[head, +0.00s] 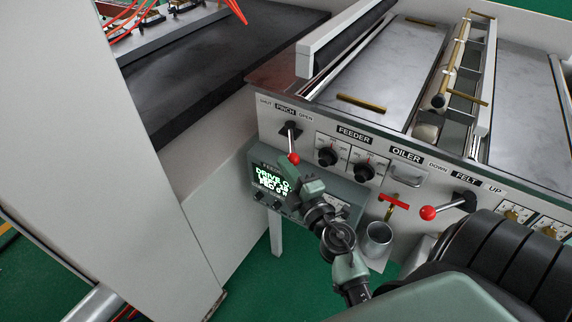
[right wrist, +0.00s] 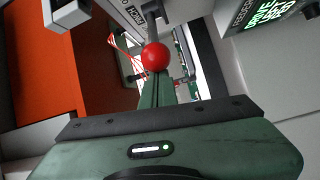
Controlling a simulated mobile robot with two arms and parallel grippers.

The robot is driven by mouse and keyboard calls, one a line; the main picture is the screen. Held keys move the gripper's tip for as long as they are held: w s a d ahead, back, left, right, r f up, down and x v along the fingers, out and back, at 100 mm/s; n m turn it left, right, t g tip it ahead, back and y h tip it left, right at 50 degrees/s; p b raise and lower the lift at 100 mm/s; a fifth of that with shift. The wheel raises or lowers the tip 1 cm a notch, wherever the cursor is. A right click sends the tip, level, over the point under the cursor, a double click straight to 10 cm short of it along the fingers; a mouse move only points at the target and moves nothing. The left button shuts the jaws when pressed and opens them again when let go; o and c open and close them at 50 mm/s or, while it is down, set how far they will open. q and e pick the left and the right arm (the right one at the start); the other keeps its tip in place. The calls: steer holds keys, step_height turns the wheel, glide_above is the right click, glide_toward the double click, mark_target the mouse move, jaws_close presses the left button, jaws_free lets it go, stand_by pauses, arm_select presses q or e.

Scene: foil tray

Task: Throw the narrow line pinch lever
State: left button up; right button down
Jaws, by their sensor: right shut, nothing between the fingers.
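The pinch lever (head: 291,142) sits on the front panel under a label reading SHUT, PINCH, OPEN. It hangs nearly straight down from its black pivot and ends in a red ball knob (head: 294,159). My right gripper (head: 298,177) is shut and empty, just below the knob. In the right wrist view the red knob (right wrist: 155,56) is at the tips of my closed fingers (right wrist: 155,88), with the shaft rising beyond it. I cannot tell whether fingers and knob touch. My left gripper is out of view.
A lit display (head: 271,180) lies below left of the pinch lever.

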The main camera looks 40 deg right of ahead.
steer(key=shift+s+d+n+y, duration=0.55)
steer(key=shift+d+n+y, duration=0.25)
steer(key=shift+y, duration=0.3)
